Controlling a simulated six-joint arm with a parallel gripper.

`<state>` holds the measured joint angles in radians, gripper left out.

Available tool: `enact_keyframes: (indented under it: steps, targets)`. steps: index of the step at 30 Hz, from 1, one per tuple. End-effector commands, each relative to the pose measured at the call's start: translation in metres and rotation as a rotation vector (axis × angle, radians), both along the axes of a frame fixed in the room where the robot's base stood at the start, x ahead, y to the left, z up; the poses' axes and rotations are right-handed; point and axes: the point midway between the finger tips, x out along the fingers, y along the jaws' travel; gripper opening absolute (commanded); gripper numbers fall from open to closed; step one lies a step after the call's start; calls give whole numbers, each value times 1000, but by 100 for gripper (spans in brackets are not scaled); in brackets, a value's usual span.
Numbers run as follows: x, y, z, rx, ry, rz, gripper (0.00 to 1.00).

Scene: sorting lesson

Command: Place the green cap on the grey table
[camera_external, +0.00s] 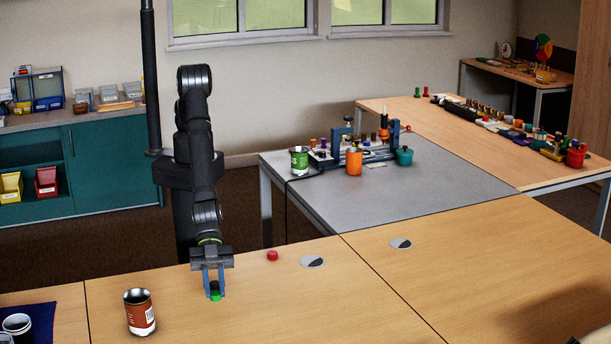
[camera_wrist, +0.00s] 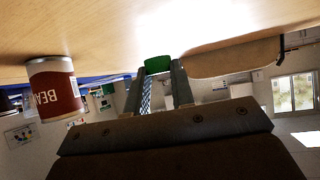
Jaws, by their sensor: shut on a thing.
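The green cap (camera_external: 215,297) is at the wooden table's surface in the external view, low and left of centre, with a dark part just above it. My gripper (camera_external: 214,284) points down over it, shut on it, with one blue finger on each side. In the wrist view the cap (camera_wrist: 158,64) shows between the fingertips (camera_wrist: 160,70), against the wood. Whether it still touches the wood I cannot tell. The grey table (camera_external: 400,208) stands behind and to the right, its front part bare.
A red cap (camera_external: 272,255) lies right of my gripper. An open brown-red can (camera_external: 140,312) stands to the left. At the grey table's back are a green can (camera_external: 299,160), an orange can (camera_external: 354,161), a teal pot (camera_external: 404,156) and a blue-framed rack.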

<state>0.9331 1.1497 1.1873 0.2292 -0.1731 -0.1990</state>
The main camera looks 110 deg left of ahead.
Motion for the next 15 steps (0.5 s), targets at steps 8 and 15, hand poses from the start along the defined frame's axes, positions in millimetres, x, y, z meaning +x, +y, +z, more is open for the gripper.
enact_keyframes:
  steps: [8,15]
  targets:
    - [-48,-6,26,0,3,-3,0]
    - [-84,-10,47,1,2,-3,0]
